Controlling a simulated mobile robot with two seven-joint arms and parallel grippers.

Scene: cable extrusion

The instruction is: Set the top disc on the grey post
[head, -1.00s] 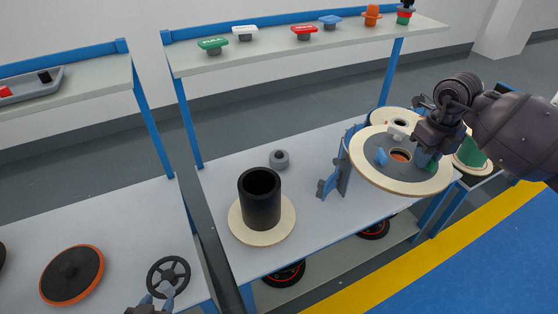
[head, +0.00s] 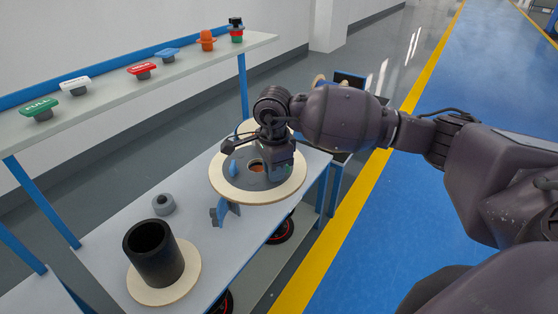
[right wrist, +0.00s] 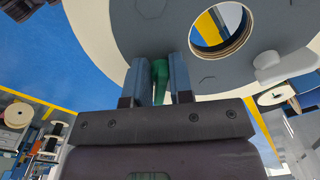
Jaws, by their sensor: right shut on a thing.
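The top disc (head: 243,181) has a grey face, a pale wooden rim, a centre hole and a blue knob. It is over the far right end of the table. My right gripper (head: 284,172) is shut on a green handle (right wrist: 160,82) on the disc, seen between the fingers in the right wrist view. Whether the disc rests on something below is hidden. A black hollow cylinder (head: 152,254) stands upright on a wooden round base (head: 188,277). A short grey ring-like piece (head: 163,205) stands behind it. I cannot tell which is the grey post. My left gripper is out of view.
A blue bracket (head: 222,212) stands on the table (head: 112,236) between the cylinder and the disc. A shelf (head: 110,90) with several coloured signs and buttons runs behind. A yellow floor line (head: 345,225) and open blue floor lie to the right.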

